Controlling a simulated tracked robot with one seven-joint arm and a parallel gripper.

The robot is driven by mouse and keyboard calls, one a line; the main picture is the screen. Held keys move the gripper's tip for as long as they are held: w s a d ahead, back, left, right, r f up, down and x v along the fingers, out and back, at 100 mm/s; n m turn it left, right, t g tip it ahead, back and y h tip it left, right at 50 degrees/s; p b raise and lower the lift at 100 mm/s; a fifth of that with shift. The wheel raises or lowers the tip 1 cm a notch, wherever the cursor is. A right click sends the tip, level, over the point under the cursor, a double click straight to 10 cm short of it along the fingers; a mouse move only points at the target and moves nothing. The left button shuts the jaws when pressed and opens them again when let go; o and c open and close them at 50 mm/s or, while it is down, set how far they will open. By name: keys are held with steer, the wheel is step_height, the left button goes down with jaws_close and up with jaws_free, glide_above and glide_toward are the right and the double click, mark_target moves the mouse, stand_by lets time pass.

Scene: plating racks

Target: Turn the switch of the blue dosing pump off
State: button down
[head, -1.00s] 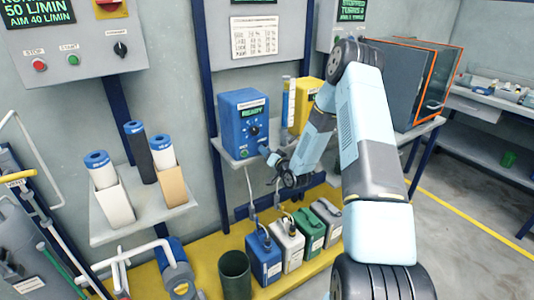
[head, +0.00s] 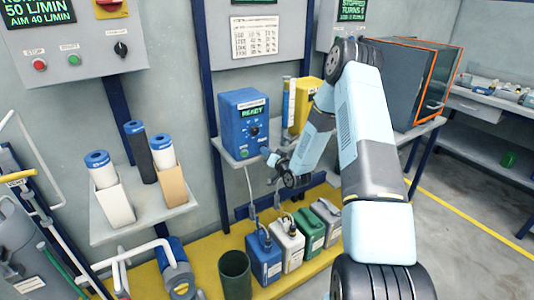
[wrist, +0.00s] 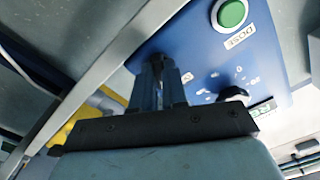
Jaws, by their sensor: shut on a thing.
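The blue dosing pump (head: 241,118) stands on a grey shelf, its green display reading READY and a dial on its front. My gripper (head: 268,155) is at the pump's lower right corner. In the wrist view the pump's blue face (wrist: 205,60) shows a green button (wrist: 231,13) labelled DOSE and a black knob (wrist: 235,93). My gripper's fingers (wrist: 160,68) reach the face beside the button, apart from the knob. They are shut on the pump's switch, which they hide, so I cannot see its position.
A yellow unit (head: 307,100) and a blue-capped cylinder stand right of the pump. Several canisters, one of them blue (head: 264,258), stand below on a yellow platform (head: 205,262). A shelf with tubes (head: 150,215) is at left. An orange-edged cabinet (head: 410,85) is at right.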

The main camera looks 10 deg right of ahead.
steer(key=n, duration=1.3)
steer(key=shift+d+f, duration=0.1)
steer(key=shift+d, duration=0.15)
stand_by(0.5)
steer(key=c, duration=1.2)
jaws_free()
steer(key=shift+a, duration=0.1)
steer(key=shift+o, duration=0.2)
steer(key=v, duration=1.3)
steer(key=shift+s, duration=0.35)
